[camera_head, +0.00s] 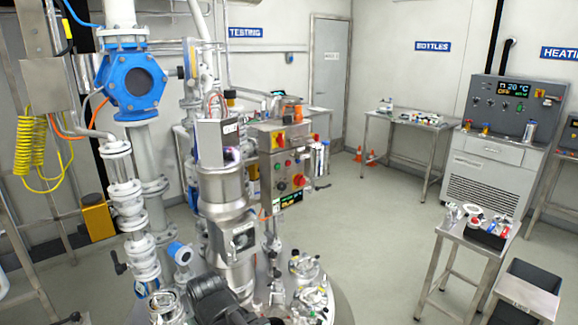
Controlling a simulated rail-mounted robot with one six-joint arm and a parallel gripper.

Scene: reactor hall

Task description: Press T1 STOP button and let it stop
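A steel control box (283,165) stands upright in the middle, behind the reactor column. Its face carries small coloured buttons, a red knob on yellow (298,180) and a lit green display (291,198). The labels are too small to read, so I cannot tell which button is T1 STOP. A dark part of my arm (212,300) shows at the bottom edge, in front of and below the box and well apart from it. I cannot make out my gripper's fingertips, or whether they are open or shut.
The steel reactor column (222,190) and a pipe with a blue valve (133,82) crowd the left. Glass and metal fittings (305,266) cover the reactor top. A small tool table (470,238) and a heating unit (500,130) stand right. The floor between is clear.

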